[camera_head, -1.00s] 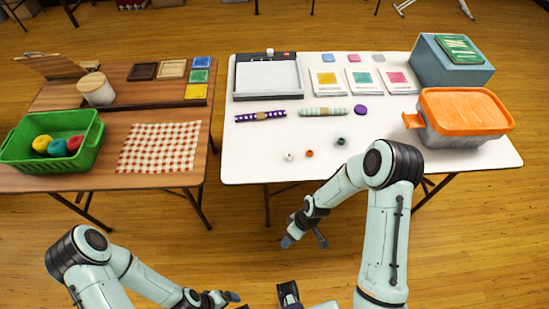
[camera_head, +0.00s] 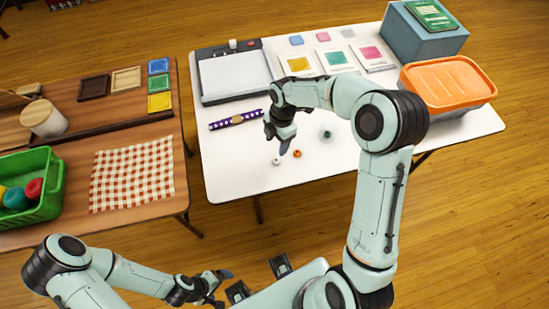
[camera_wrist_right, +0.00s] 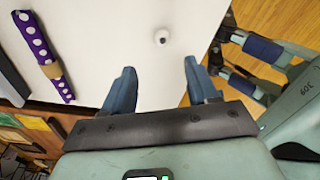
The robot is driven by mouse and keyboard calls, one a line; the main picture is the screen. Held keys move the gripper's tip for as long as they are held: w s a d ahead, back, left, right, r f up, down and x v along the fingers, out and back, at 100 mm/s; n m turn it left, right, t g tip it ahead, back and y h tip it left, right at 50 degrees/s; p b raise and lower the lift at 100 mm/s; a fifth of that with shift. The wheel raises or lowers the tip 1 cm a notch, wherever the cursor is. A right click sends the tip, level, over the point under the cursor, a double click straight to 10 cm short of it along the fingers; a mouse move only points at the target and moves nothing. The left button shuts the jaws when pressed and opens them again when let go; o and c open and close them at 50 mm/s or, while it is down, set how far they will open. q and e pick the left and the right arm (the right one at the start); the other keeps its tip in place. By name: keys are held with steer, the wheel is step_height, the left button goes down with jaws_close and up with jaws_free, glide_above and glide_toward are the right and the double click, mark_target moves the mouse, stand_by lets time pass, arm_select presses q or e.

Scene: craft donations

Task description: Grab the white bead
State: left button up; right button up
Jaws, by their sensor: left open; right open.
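The white bead (camera_head: 277,161) lies on the white table (camera_head: 235,180) near its front edge, left of an orange bead (camera_head: 297,153) and a green bead (camera_head: 327,134). My right gripper (camera_head: 279,142) is over the table just behind the white bead, open and empty. In the right wrist view the white bead (camera_wrist_right: 161,37) lies beyond the spread fingertips of that gripper (camera_wrist_right: 158,70), roughly in line with the gap and not between the fingers. My left gripper (camera_head: 222,286) is open and empty, low in front of the tables.
A purple dotted roll (camera_head: 236,119) lies left of my right gripper and also shows in the right wrist view (camera_wrist_right: 42,50). Behind are a paper trimmer (camera_head: 203,88), colour cards (camera_head: 336,60) and an orange-lidded bin (camera_head: 448,82). A wooden table (camera_head: 115,226) stands left, across a gap.

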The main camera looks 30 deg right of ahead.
glide_above(276, 159)
step_height(276, 159, down, 4)
steer(key=shift+w+f, duration=0.15)
steer(key=shift+f, duration=0.05)
steer(key=f, duration=0.4)
steer(key=shift+s+d+f, duration=0.1)
steer(key=shift+s+f, duration=0.05)
steer(key=shift+s, duration=0.15)
steer(key=shift+f, duration=0.45)
jaws_close()
